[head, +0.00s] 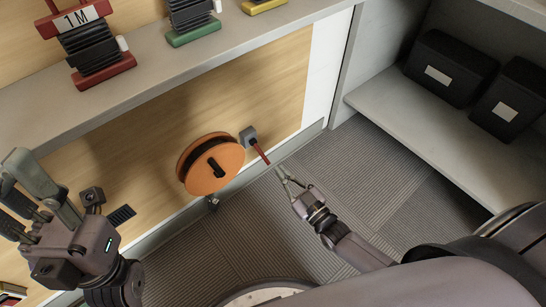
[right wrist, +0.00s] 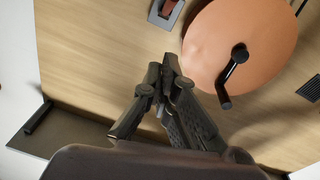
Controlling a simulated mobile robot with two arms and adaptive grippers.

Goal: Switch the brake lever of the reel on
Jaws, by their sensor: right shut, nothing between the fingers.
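The orange reel (head: 212,168) with a black crank (head: 216,167) is mounted on the wooden panel. To its right, a grey block (head: 248,136) carries the red brake lever (head: 262,154), which points down and right. My right gripper (head: 279,171) is shut and empty, close below the lever's tip; I cannot tell whether they touch. In the right wrist view the shut fingertips (right wrist: 171,72) are beside the reel (right wrist: 225,42), and the lever's block (right wrist: 165,12) is partly cut off at the top. My left gripper (head: 22,178) is at the far left, fingers apart, away from the reel.
A grey shelf (head: 150,105) above the panel holds several small reel-like units, one red-framed (head: 100,70) and one green-based (head: 195,32). Black boxes (head: 450,68) stand on a side shelf (head: 405,125) at right. The ribbed floor (head: 370,170) is clear.

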